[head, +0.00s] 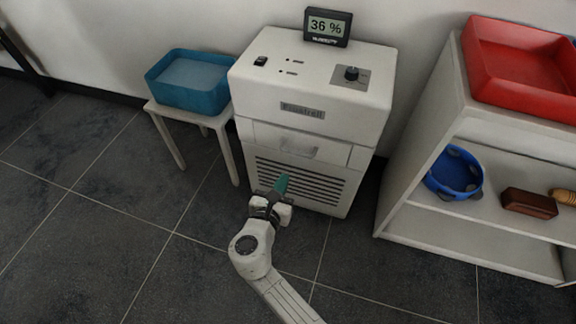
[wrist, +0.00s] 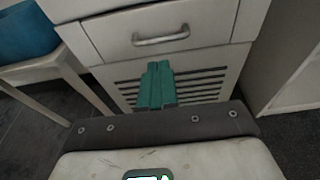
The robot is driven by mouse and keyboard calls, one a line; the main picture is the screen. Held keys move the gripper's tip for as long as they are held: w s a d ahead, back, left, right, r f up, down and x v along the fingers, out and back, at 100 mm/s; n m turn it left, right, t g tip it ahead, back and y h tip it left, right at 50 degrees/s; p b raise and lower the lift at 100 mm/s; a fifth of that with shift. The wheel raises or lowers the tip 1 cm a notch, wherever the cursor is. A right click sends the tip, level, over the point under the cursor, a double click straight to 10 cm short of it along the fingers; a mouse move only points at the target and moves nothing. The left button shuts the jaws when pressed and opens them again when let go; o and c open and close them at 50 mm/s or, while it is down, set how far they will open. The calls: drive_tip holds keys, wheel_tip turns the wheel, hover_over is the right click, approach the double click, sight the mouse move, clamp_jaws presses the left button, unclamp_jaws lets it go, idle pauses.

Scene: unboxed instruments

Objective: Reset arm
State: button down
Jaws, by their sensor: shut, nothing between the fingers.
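My gripper (head: 281,184) has teal fingers and is held in front of the vented lower part of a white cabinet-like machine (head: 262,106). The fingers are together and empty. In the wrist view my gripper (wrist: 158,70) shows with its fingertips just below the silver handle of the machine's drawer (wrist: 187,36). The fingers overlap the dark vent slots in the picture; I cannot tell whether they touch the front. My arm reaches up from the bottom of the head view.
A blue tub (head: 190,81) stands on a small white stool (head: 168,141) at left. At right, a white shelf (head: 420,150) holds a red tray (head: 520,70), a blue tambourine (head: 428,183) and a brown block (head: 528,203). A 36 % display (head: 327,27) tops the machine. Floor at left is clear.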

drive_tip(key=shift+p+v, duration=0.65)
drive_tip(key=shift+v, duration=1.55)
drive_tip(key=s+d+f+m+g+h, duration=0.15)
drive_tip(key=s+d+m+g, duration=0.25)
drive_tip(key=d+m, duration=0.55)
drive_tip(key=s+d+f+m+g+h, duration=0.15)
drive_tip(key=s+d+m+g, duration=0.35)
drive_tip(key=d, duration=0.7)
drive_tip(key=s+d+f+m+g+y, duration=0.2)
drive_tip(key=s+d+m+g, duration=0.1)
drive_tip(key=s+d+m, duration=0.4)
drive_tip(key=s+r+m+g+y, duration=0.1)
drive_tip(key=s+r+m+y, duration=0.15)
drive_tip(key=s+m, duration=0.4)
drive_tip(key=s+r+m+g+y, duration=0.1)
drive_tip(key=s+m+y, duration=0.35)
drive_tip(key=s, duration=0.25)
wheel_tip(320, 180, up, 31)
drive_tip(key=h+p, duration=0.1)
drive_tip(key=p, duration=3)
drive_tip(key=shift+d, duration=0.2)
drive_tip(key=shift+w, duration=0.1)
